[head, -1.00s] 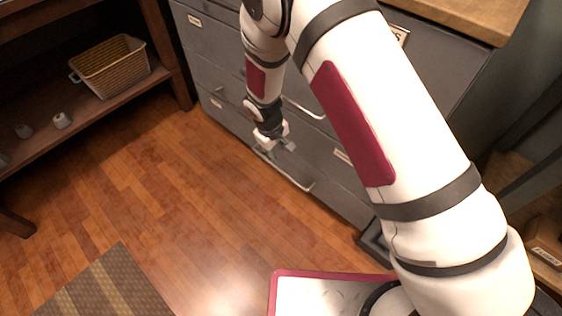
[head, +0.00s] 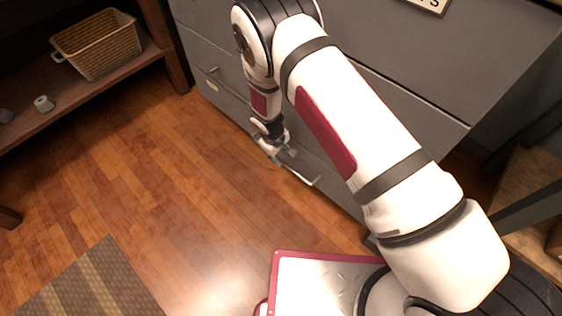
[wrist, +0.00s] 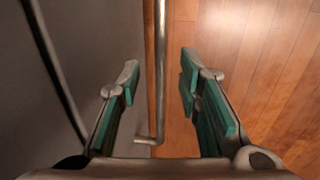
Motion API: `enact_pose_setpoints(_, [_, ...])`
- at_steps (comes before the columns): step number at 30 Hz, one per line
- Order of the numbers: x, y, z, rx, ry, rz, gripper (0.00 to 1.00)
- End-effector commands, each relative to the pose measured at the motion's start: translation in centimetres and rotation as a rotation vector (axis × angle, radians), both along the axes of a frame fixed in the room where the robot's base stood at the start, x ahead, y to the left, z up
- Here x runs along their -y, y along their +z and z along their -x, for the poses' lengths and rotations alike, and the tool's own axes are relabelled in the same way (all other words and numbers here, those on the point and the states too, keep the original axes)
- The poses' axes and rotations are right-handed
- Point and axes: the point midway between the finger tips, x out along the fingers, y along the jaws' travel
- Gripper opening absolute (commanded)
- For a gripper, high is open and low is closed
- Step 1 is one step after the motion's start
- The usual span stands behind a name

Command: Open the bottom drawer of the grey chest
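The grey chest (head: 395,105) fills the upper right of the head view, partly hidden by my arm. Its bottom drawer (head: 338,197) looks closed, with a thin metal bar handle (head: 304,180) low on the front. My gripper (head: 283,153) is down at the handle's left part. In the wrist view, the grey front (wrist: 105,45) is on the left. The handle bar (wrist: 159,50) runs between the teal-padded fingers of my gripper (wrist: 160,78). The fingers are open, with a visible gap on each side of the bar.
The wooden floor (head: 180,190) in front of the chest is clear. A striped mat (head: 95,285) lies at the lower left. A wooden shelf with a wicker basket (head: 98,45) and small items stands left of the chest. A wooden piece of furniture (head: 535,200) is at the right.

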Motion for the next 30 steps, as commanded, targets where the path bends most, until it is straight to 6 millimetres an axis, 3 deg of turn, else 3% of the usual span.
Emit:
enact_pose_setpoints(1, [0.2,-1.1,0.0,-0.002,0.0,0.001,0.32])
enact_pose_setpoints(6, [0.3,-2.8,-0.4,-0.001,0.001,0.001,0.32])
enact_pose_setpoints(18, [0.4,-3.4,-0.5,0.0,0.001,0.0,0.32])
enact_pose_setpoints(19, [0.4,-3.4,-0.5,0.0,0.001,0.0,0.3])
enact_pose_setpoints(23, [0.4,-3.4,-0.5,0.0,0.001,0.0,0.0])
enact_pose_setpoints(30, [0.4,-3.4,-0.5,-0.001,0.001,0.001,0.0])
